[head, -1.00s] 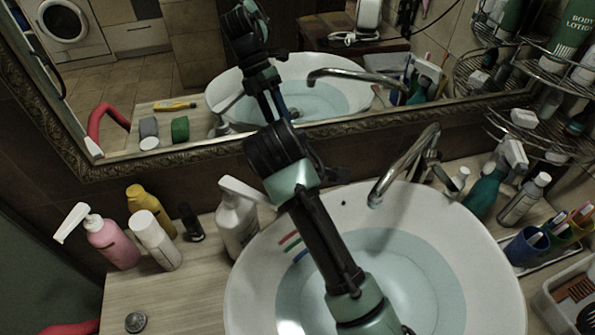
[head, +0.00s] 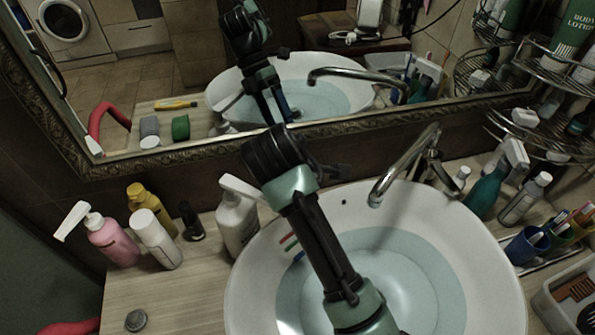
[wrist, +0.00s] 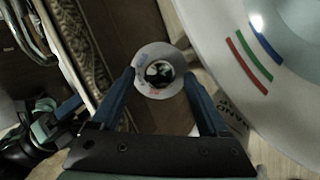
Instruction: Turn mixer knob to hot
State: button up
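The mixer knob (wrist: 159,74) shows in the wrist view as a dark, shiny round knob inside a pale ring with blue and red markings. My gripper (wrist: 160,78) is open, its two blue fingers on either side of the ring. I cannot tell whether the fingertips touch it. In the head view the knob is not visible, and my arm covers much of the area between the spray bottle and the faucet. The chrome faucet (head: 404,168) stands at the back of the white basin (head: 492,255), right of my arm.
A white pump bottle (head: 237,222) stands close left of my arm. A pink soap bottle (head: 110,240), white bottle (head: 156,240) and yellow bottle (head: 150,205) stand farther left. The framed mirror (head: 190,152) is close behind. Bottles and cups crowd the right; the front-left counter is mostly clear.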

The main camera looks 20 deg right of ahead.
jog(key=p+v, duration=0.1)
jog(key=v, duration=1.2)
jog(key=shift+w, duration=0.1)
